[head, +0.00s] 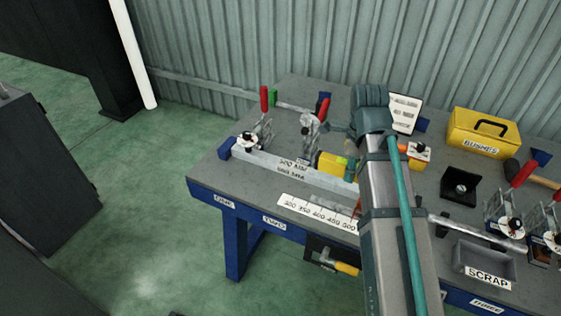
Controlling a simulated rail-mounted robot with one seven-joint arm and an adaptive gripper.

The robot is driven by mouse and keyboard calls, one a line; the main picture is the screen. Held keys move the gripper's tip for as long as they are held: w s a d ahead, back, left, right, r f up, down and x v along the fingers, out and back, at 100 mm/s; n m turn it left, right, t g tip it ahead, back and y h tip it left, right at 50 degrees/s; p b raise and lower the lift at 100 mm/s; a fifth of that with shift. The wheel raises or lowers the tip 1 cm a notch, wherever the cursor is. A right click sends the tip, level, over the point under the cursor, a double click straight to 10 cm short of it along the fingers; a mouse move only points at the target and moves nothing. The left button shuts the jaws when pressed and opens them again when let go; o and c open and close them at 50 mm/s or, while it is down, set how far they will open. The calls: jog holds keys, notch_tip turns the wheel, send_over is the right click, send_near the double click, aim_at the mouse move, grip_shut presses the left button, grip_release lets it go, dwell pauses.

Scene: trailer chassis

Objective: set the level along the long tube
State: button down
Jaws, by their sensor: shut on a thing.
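The long tube (262,160) is a pale grey square bar lying across the left part of the bench. It carries a label that seems to read 500 mm. My arm hides part of the gripper and the tube's right end.
Red-handled toggle clamps (264,105) stand behind the tube, with more at the right (519,180). A ruler strip (315,212) lies in front. A yellow bushes box (483,132), black case (460,187) and scrap tray (485,262) occupy the right side. A corrugated wall (290,45) stands behind.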

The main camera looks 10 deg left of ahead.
jog(key=shift+w+a, duration=0.15)
jog(key=shift+a, duration=0.15)
jog(key=w+a+f+p, duration=0.2)
jog(key=w+a+f, duration=0.2)
jog(key=w, duration=0.3)
jog(key=p, duration=0.1)
send_over(322, 175)
jog(key=s, duration=0.1)
jog(key=f, duration=0.4)
jog(key=shift+d+f, duration=0.15)
jog(key=shift+d, duration=0.25)
jog(key=shift+w+a+f, duration=0.25)
jog(key=shift+w+f, duration=0.1)
jog(key=shift+f, duration=0.2)
jog(key=shift+w+a+f+p, duration=0.15)
jog(key=shift+f+p, duration=0.35)
jog(key=shift+f, duration=1.3)
jog(key=shift+f, duration=0.1)
jog(key=c, duration=0.8)
grip_release()
jog(key=shift+c, duration=0.2)
